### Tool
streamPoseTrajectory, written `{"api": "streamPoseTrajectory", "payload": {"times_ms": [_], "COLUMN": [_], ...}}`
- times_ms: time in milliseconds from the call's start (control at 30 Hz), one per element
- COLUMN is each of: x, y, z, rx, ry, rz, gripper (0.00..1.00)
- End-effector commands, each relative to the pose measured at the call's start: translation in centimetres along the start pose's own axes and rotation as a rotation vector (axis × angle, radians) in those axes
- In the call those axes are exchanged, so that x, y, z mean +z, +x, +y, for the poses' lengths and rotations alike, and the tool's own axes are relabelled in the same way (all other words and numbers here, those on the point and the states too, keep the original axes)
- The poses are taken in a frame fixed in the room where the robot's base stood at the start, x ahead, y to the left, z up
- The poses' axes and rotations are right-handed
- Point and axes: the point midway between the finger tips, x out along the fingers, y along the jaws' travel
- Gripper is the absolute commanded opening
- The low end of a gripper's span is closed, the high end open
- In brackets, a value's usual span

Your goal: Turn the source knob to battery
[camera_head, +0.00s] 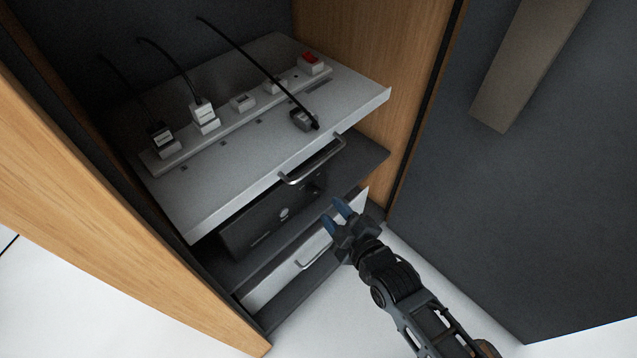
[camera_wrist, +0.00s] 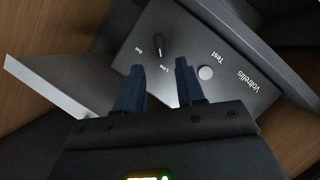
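The source knob (camera_wrist: 158,46) is a small black elongated knob on the grey front panel (camera_wrist: 225,88) of a box-like device. In the wrist view the labels "Bat" and "Line" lie beside it; I cannot tell which one it points to. A round light "Test" button (camera_wrist: 206,73) sits to its right. In the head view the dark device (camera_head: 262,226) stands under the pull-out shelf; the knob is not clear there. My gripper (camera_head: 335,213) is in front of the device's right part. Its two blue fingers (camera_wrist: 158,85) are apart with nothing between them, short of the knob.
A grey pull-out shelf (camera_head: 225,180) with a handle (camera_head: 312,162) overhangs the device. It bears a power strip (camera_head: 225,122) with plugs and a loose plug (camera_head: 303,120). A white drawer (camera_head: 290,268) is below. Wooden cabinet walls (camera_head: 385,70) and an open dark door (camera_head: 540,190) flank the space.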

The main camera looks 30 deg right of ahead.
Motion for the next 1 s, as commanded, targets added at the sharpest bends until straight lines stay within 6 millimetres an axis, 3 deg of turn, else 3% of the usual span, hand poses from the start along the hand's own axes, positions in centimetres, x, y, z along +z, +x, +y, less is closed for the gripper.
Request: {"api": "streamPoseTrajectory", "payload": {"times_ms": [300,500,867,1000], "x": [0.1,0.1,0.0,0.0], "y": [4.7,6.8,7.3,7.3], "z": [-0.1,0.0,0.1,0.1], "rx": [0.003,0.001,0.001,0.001], "ry": [0.002,0.002,0.002,0.002], "rz": [0.001,0.000,0.000,0.001], "gripper": [0.38,0.38,0.38,0.26]}}
